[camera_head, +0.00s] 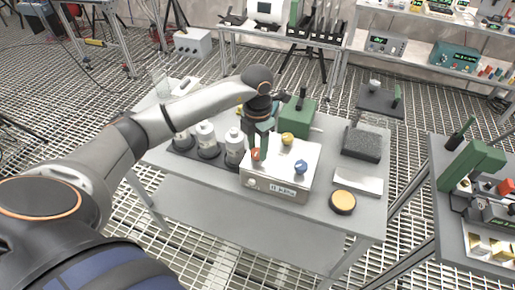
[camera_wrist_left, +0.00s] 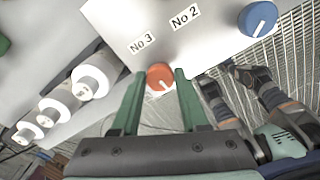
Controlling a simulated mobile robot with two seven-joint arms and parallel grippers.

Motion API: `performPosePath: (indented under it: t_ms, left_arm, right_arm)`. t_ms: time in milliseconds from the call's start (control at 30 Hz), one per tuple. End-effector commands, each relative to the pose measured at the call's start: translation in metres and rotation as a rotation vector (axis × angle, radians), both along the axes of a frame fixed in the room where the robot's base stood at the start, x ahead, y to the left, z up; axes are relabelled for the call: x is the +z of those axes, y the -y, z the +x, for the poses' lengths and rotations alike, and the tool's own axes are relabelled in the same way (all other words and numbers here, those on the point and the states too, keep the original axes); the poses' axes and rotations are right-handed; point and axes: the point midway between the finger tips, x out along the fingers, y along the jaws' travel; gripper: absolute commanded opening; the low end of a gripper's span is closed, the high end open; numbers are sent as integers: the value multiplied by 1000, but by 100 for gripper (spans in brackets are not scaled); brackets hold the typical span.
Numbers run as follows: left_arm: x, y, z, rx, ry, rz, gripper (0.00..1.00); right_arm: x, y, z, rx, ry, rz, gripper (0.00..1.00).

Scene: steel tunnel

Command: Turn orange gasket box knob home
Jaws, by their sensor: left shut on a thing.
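The light grey gasket box (camera_head: 275,185) stands on the grey table, with orange, yellow (camera_head: 287,139) and blue (camera_head: 301,167) knobs on top. In the head view my left gripper (camera_head: 258,147) comes down from above and partly hides the knob. The blue knob (camera_wrist_left: 258,19) is clear of it. My right gripper is not seen.
White-capped bottles (camera_head: 206,140) stand close left of the box. A green box (camera_head: 297,115) is behind it, a dark foam block (camera_head: 362,143) and a white tray (camera_head: 358,180) to the right. A yellow-topped round puck (camera_head: 343,202) lies at front right. The table's front strip is clear.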

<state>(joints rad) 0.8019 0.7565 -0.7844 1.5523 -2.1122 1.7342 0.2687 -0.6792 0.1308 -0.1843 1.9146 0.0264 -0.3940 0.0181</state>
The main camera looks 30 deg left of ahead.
Motion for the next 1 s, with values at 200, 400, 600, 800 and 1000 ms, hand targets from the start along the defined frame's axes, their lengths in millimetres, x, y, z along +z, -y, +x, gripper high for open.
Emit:
performPosePath:
  t_ms: [200,400,600,800,1000]
  left_arm:
    - [-2,0,1,-185,4,1,0]
    - [-2,0,1,-376,5,2,0]
    - [-2,1,0,-561,4,0,0]
    - [-1,1,0,-718,4,0,0]
    - [0,2,-1,-833,2,1,0]
  right_arm:
    - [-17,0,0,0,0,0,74]
    - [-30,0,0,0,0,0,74]
    - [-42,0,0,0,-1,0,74]
    - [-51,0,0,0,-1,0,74]
    - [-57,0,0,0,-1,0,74]
